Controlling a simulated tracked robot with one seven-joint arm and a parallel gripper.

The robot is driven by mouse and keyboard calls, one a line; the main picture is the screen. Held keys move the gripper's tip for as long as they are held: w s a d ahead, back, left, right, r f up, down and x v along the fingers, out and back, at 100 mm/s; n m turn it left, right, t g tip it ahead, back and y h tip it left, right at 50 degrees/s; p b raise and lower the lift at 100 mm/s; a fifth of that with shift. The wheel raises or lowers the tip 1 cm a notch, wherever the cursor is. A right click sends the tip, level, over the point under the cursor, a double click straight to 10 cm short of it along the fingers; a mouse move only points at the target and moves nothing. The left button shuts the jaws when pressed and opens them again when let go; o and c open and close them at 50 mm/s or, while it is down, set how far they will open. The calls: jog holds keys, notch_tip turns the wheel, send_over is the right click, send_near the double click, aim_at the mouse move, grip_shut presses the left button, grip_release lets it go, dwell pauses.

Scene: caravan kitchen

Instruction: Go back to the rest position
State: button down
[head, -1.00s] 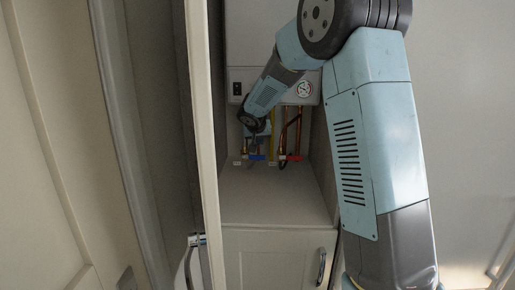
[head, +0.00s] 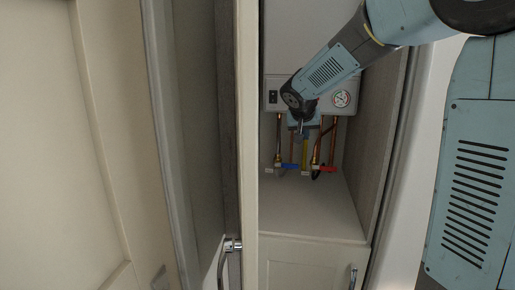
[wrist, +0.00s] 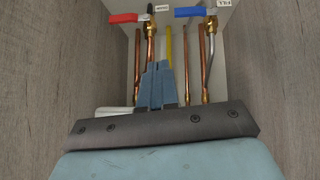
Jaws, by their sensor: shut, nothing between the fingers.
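My gripper (head: 300,130) is inside the open cupboard, in front of the pipes under the white boiler. In the wrist view my gripper (wrist: 157,88) shows its blue fingers together at the middle, with nothing between them. Behind the fingers are copper pipes (wrist: 203,65) and a yellow pipe (wrist: 168,45). A red valve handle (wrist: 124,17) and a blue valve handle (wrist: 190,12) are at the top of that view, apart from the fingers. In the head view the red handle (head: 327,169) and blue handle (head: 290,166) sit low on the pipes.
The boiler (head: 305,92) carries a round gauge (head: 341,98) and a black switch (head: 273,97). Cupboard side walls (wrist: 60,65) stand close on both sides of my gripper. A bare shelf (head: 305,210) lies below the pipes, above a lower cabinet door (head: 305,262).

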jog(key=s+d+r+g, duration=0.1)
jog(key=s+d, duration=0.2)
jog(key=s, duration=0.7)
jog(key=s+d+r+g, duration=0.1)
jog(key=s+d, duration=0.2)
jog(key=s, duration=0.8)
jog(key=s+a+f+n+y, duration=0.1)
jog(key=s+f, duration=0.1)
jog(key=s, duration=0.5)
jog(key=s+f+n+y, duration=0.1)
jog(key=s+f+y, duration=0.1)
jog(key=s, duration=0.6)
jog(key=shift+a+f, duration=0.3)
jog(key=shift+a, duration=0.05)
